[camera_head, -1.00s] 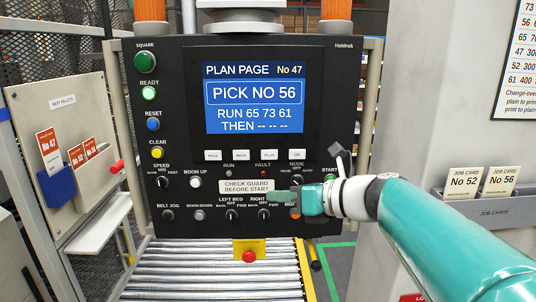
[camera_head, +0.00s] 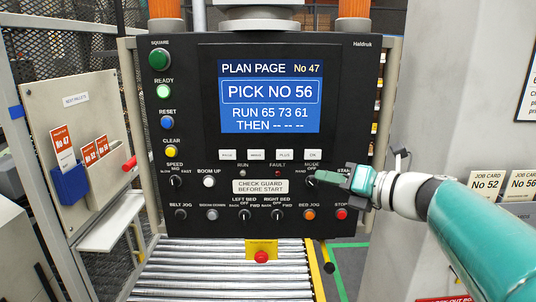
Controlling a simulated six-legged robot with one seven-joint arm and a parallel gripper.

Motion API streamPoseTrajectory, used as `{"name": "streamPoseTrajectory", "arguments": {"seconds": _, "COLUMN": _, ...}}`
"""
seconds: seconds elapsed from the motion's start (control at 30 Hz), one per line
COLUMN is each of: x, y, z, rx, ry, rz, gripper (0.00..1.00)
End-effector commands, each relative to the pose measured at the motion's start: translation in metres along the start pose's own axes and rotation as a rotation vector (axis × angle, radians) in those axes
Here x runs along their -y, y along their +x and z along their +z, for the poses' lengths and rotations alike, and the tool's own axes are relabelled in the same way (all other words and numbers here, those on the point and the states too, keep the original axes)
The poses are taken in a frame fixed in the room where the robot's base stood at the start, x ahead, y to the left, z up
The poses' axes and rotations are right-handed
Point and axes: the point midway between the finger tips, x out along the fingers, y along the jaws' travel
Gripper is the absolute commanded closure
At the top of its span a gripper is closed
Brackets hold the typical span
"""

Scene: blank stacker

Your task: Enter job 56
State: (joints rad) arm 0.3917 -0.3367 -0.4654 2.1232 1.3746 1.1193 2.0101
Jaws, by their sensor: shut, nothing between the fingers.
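The control panel (camera_head: 345,210) faces me. Its blue screen (camera_head: 269,97) reads PLAN PAGE No 47, PICK NO 56, RUN 65 73 61, THEN and dashes. Below the screen is a row of small pale buttons: a page button (camera_head: 227,155), a minus button (camera_head: 256,155), a plus button (camera_head: 284,155) and an OK button (camera_head: 312,155). My gripper (camera_head: 318,177) is shut and empty, pointing left in front of the panel. Its tips are at the mode knob, just below the OK button; I cannot tell whether they touch the panel.
Knobs and coloured buttons fill the lower panel, with a red stop button (camera_head: 342,214) at right. A red emergency button (camera_head: 261,257) sits below, above the rollers (camera_head: 215,280). Job cards 52 (camera_head: 487,184) and 56 (camera_head: 523,184) stand at right. A ticket rack (camera_head: 80,150) is at left.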

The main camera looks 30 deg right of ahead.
Motion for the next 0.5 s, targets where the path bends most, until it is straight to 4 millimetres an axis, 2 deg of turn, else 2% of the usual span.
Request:
{"name": "streamPoseTrajectory", "arguments": {"seconds": 0.17, "x": 0.006, "y": 0.008, "z": 0.005, "rx": -0.001, "ry": 0.0, "rz": -0.002, "gripper": 1.0}}
{"name": "streamPoseTrajectory", "arguments": {"seconds": 0.5, "x": 0.03, "y": 0.039, "z": 0.028, "rx": -0.001, "ry": 0.001, "rz": -0.004, "gripper": 1.0}}
